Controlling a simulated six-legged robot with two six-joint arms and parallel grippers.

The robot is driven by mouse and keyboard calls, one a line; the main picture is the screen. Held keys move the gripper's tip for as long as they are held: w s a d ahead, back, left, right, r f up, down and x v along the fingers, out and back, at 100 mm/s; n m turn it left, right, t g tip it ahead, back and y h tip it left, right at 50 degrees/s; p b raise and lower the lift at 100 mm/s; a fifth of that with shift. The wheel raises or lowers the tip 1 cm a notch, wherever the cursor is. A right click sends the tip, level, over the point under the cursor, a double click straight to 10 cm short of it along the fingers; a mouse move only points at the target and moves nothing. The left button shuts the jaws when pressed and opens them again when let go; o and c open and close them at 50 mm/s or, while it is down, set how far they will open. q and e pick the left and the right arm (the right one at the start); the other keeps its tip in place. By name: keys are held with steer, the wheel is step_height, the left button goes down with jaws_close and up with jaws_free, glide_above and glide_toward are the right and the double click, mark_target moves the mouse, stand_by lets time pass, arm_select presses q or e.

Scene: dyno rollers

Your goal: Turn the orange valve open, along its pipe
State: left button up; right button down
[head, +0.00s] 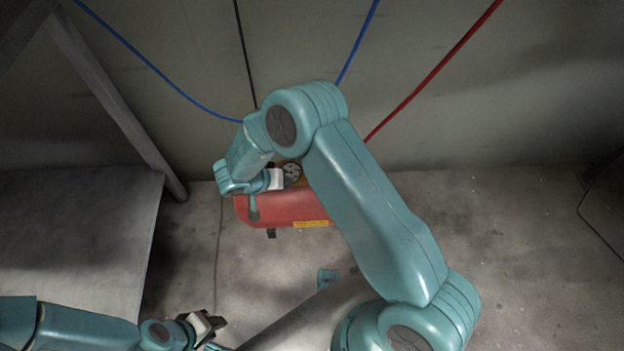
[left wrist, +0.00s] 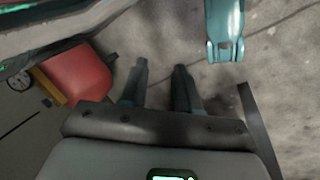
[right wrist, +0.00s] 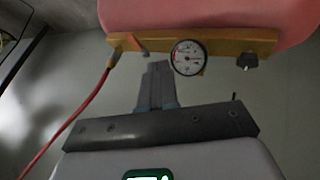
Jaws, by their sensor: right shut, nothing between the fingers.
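A small orange handle (right wrist: 140,46), which looks like the valve, sits on the yellow manifold (right wrist: 222,37) in the right wrist view. It lies slanted, left of the gauge. My right gripper (right wrist: 157,66) is shut and empty. Its tips are just below and right of the handle in that view; I cannot tell whether they touch. My left gripper (head: 217,324) is low in the head view, away from the manifold. In the left wrist view its fingers (left wrist: 161,70) are apart and empty.
The red tank (head: 283,210) carries the manifold. A round gauge (right wrist: 188,57) and a black knob (right wrist: 248,62) are beside the handle. A red hose (right wrist: 85,112) joins the manifold's left end. A grey table (head: 75,235) stands at left.

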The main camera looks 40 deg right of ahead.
steer(key=shift+f, duration=0.1)
